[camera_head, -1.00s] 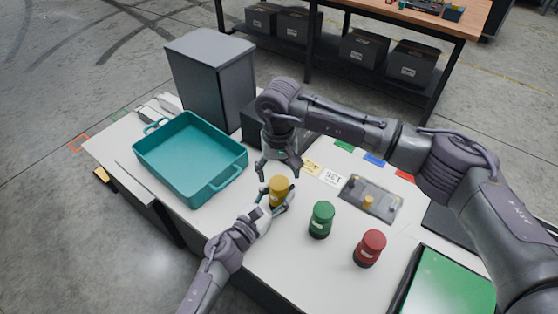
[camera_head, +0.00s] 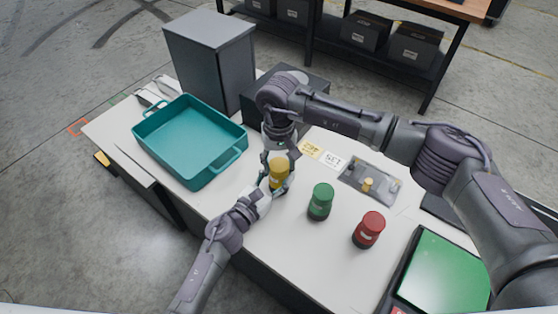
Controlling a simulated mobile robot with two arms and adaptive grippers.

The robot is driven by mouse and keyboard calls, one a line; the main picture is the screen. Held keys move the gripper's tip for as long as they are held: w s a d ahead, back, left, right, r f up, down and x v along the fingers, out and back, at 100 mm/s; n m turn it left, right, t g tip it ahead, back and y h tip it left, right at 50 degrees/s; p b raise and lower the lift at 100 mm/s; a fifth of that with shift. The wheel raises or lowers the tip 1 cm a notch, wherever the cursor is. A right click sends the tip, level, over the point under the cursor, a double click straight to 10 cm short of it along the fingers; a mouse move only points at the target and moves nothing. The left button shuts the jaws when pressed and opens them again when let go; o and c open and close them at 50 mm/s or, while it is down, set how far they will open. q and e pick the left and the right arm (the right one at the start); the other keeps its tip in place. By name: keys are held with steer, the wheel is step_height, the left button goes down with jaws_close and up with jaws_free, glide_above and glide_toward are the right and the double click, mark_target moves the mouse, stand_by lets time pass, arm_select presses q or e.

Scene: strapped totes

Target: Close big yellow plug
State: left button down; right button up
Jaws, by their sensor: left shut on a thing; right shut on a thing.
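The big yellow plug (camera_head: 279,173) is an upright yellow container with a pale label, in the middle of the table in the head view. My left gripper (camera_head: 274,186) reaches in from the lower left and is shut around its lower part. My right gripper (camera_head: 281,156) comes down from above and is shut on its top. The fingers partly hide the yellow plug, so its cap and the exact grip points are hard to see.
A green container (camera_head: 320,201) and a red container (camera_head: 369,229) stand to the right. A teal tray (camera_head: 222,172) is at the left, with a grey box (camera_head: 205,62) behind it. A grey plate (camera_head: 352,190) holds a small yellow piece. A green panel (camera_head: 445,270) lies at lower right.

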steer(key=m, duration=1.3)
steer(key=shift+m, duration=0.4)
steer(key=m, duration=0.9)
steer(key=shift+f, duration=0.1)
steer(key=m, duration=1.3)
steer(key=shift+m, duration=0.4)
steer(key=o, duration=1.4)
steer(key=shift+c, duration=0.2)
